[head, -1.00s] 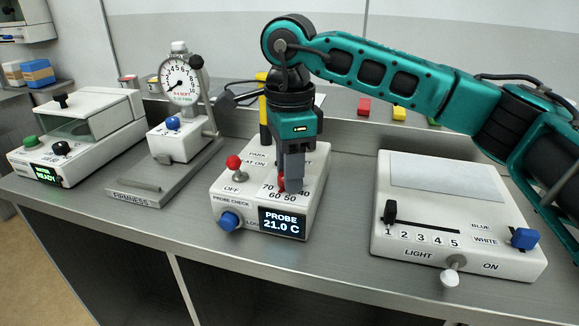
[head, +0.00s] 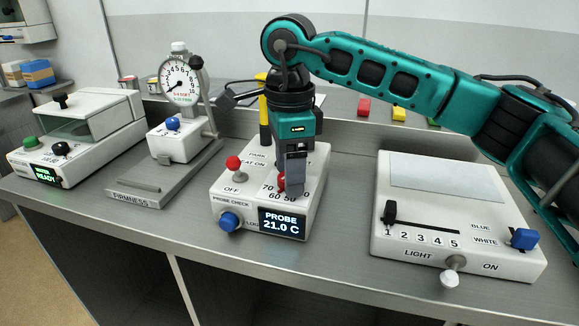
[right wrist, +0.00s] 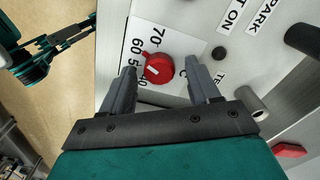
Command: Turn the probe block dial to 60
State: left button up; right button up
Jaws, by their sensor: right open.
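The probe block (head: 262,200) is a white box on the bench, with a display reading PROBE 21.0 C. Its red dial (right wrist: 158,68) has a white mark and is ringed by numbers; I cannot tell exactly which number the mark points to. In the head view my right gripper (head: 291,188) points down over the dial and hides most of it. In the right wrist view its open fingers (right wrist: 160,74) stand on either side of the dial, with gaps visible. A teal arm part at the upper left of that view seems to be my left gripper (right wrist: 32,62); its jaws are unclear.
On the same block are a red-knobbed lever (head: 233,163), a blue button (head: 229,221) and a yellow-and-black probe (head: 264,125).

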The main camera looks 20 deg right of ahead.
pick_arm(q)
jog(key=shift+s+a+r+p, duration=0.25)
jog(key=shift+a+p, duration=0.2)
jog(key=shift+p, duration=0.45)
pick_arm(e)
notch_tip(320, 180, up, 13)
pick_arm(q)
jog(key=shift+s, duration=0.1)
pick_arm(e)
jog(key=shift+s+f, duration=0.1)
